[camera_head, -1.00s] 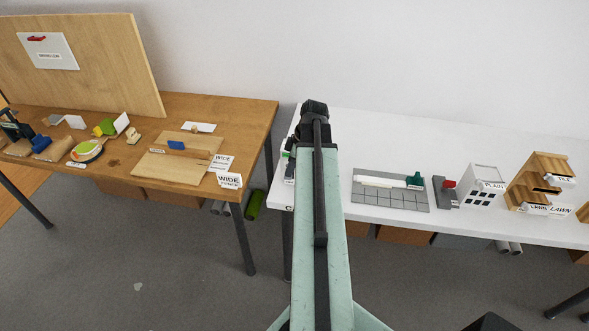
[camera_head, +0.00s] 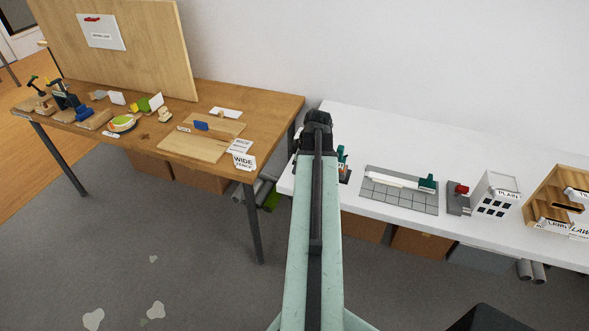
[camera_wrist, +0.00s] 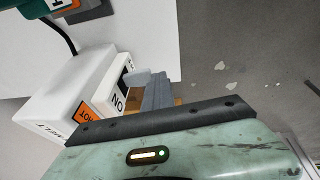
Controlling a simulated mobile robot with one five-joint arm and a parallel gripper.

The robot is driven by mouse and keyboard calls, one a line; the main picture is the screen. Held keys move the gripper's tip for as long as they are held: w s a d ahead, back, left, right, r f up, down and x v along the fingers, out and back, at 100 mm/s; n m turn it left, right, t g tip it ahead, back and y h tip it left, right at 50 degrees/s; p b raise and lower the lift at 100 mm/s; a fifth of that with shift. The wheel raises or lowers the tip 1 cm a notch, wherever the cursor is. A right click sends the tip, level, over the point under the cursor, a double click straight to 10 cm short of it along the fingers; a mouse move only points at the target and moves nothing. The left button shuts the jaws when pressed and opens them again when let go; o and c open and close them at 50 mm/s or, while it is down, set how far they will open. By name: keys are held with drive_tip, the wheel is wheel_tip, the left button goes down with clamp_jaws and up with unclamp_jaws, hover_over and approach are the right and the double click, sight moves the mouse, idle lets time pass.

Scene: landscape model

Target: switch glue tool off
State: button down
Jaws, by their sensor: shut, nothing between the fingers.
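A white box (camera_wrist: 62,92) marked MELT and HOT fills the left of the wrist view. An ON label (camera_wrist: 119,103) is on its right end, beside a dark switch area (camera_wrist: 127,70). A black cable (camera_wrist: 66,40) runs from the box toward a teal tool (camera_wrist: 35,8), cut off by the picture's edge. My gripper (camera_wrist: 152,88) is shut and empty, its grey fingers right beside the switch end; I cannot tell if they touch it. In the head view my gripper (camera_head: 317,120) and arm hide the box; part of a teal tool (camera_head: 341,155) shows beside the arm.
The white table (camera_head: 420,140) also bears a gridded mat (camera_head: 400,202), a grey block with a red top (camera_head: 459,197), a white house model (camera_head: 494,196) and a wooden rack (camera_head: 560,200). A wooden table (camera_head: 270,105) with model parts stands left, across a narrow gap.

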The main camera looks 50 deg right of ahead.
drive_tip(key=shift+s+d+f, duration=0.2)
drive_tip(key=shift+s, duration=0.2)
idle(0.9)
drive_tip(key=shift+d+r, duration=0.1)
idle(0.4)
drive_tip(key=shift+d+r, duration=0.45)
drive_tip(key=shift+d, duration=0.1)
drive_tip(key=shift+r+p, duration=0.15)
drive_tip(key=shift+p, duration=0.25)
drive_tip(key=a+p+v, duration=0.2)
drive_tip(key=p+v, duration=1.1)
drive_tip(key=shift+w+a+r, duration=0.25)
drive_tip(key=shift+w+a, duration=0.05)
drive_tip(key=shift+w, duration=0.05)
